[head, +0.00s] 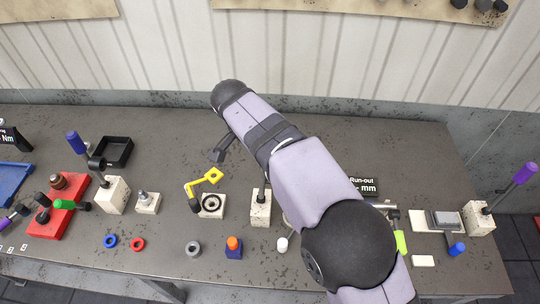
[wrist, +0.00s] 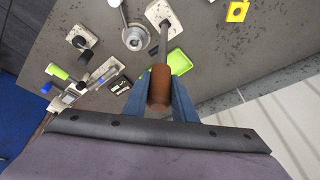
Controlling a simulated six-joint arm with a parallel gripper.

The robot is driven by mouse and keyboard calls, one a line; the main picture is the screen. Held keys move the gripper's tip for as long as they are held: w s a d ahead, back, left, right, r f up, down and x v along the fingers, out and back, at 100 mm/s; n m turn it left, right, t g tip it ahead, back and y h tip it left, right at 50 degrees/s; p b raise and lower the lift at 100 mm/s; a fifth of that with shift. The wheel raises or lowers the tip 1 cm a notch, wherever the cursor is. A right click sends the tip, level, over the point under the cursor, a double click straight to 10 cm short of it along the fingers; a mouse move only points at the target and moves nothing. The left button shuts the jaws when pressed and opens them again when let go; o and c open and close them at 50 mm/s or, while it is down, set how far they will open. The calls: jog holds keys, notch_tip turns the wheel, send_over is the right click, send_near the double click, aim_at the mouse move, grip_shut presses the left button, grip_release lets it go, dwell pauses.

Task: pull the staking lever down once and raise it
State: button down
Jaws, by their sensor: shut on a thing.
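The staking lever is a grey rod (wrist: 163,42) with a brown cylindrical grip (wrist: 159,86), rising from a white block (wrist: 160,12). In the wrist view my gripper (wrist: 159,100) has its blue fingers on either side of the brown grip and is shut on it. In the head view the white block (head: 260,211) stands near the middle of the bench, its dark rod (head: 262,182) rising upward until my arm covers it. The grip and my fingers are hidden behind my arm there.
A yellow bracket (head: 205,182) stands just left of the block. An orange-topped blue piece (head: 234,248) and a white cap (head: 282,244) lie in front. A green tray (wrist: 180,62) shows beside the lever. Other levered blocks stand far left (head: 113,196) and far right (head: 479,218).

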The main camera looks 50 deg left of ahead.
jog(key=c, duration=1.9)
grip_release()
jog(key=shift+s, duration=0.1)
jog(key=shift+o, duration=0.8)
jog(key=shift+s+a, duration=0.1)
jog(key=shift+a, duration=0.1)
jog(key=shift+d+r, duration=0.1)
jog(key=b+v, duration=0.2)
jog(key=v, duration=0.5)
jog(key=shift+s, duration=0.1)
